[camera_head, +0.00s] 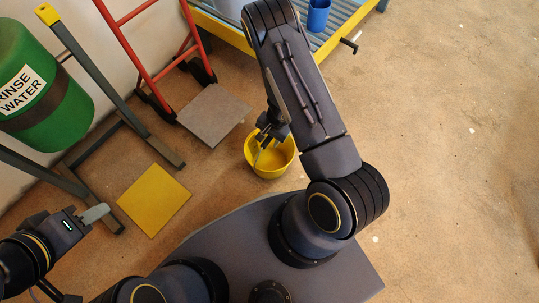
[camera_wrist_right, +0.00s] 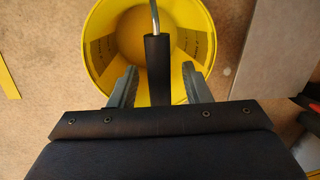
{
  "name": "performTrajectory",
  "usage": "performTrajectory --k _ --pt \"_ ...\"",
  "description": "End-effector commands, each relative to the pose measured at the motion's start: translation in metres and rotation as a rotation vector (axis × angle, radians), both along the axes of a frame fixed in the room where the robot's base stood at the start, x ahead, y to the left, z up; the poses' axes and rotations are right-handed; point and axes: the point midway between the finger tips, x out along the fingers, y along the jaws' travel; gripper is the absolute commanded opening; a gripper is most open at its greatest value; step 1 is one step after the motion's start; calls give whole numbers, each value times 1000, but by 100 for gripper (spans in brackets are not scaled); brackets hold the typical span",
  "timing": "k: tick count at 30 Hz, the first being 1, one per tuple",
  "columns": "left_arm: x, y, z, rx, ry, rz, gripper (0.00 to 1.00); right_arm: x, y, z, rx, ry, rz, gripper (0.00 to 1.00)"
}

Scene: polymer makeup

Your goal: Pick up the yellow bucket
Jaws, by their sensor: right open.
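The yellow bucket (camera_head: 271,163) stands on the floor in front of my base in the head view, partly hidden by my right gripper (camera_head: 263,146). In the right wrist view the bucket (camera_wrist_right: 103,62) is seen from above, with its round rim and a handle with a dark grip (camera_wrist_right: 157,72). My right gripper (camera_wrist_right: 160,88) is open, its two fingers on either side of the dark grip; contact cannot be told. My left gripper (camera_head: 96,214) is at the lower left in the head view, away from the bucket; its jaw gap does not show clearly.
A green rinse water barrel (camera_head: 62,118) on a grey frame stands at the left. A red hand truck (camera_head: 137,68) with a grey plate (camera_head: 214,115) is behind the bucket. A yellow square (camera_head: 153,200) lies on the floor. Floor at right is clear.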

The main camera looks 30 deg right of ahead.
Motion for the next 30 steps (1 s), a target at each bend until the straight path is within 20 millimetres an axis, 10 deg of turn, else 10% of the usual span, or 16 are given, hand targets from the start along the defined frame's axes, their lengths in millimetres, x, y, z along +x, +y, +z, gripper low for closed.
performTrajectory --k 26,30 --pt "0 0 -9 0 0 0 36 0 0 -5 1 1 -1 44" --pt "0 0 -9 0 0 0 36 0 0 -5 0 0 0 28"
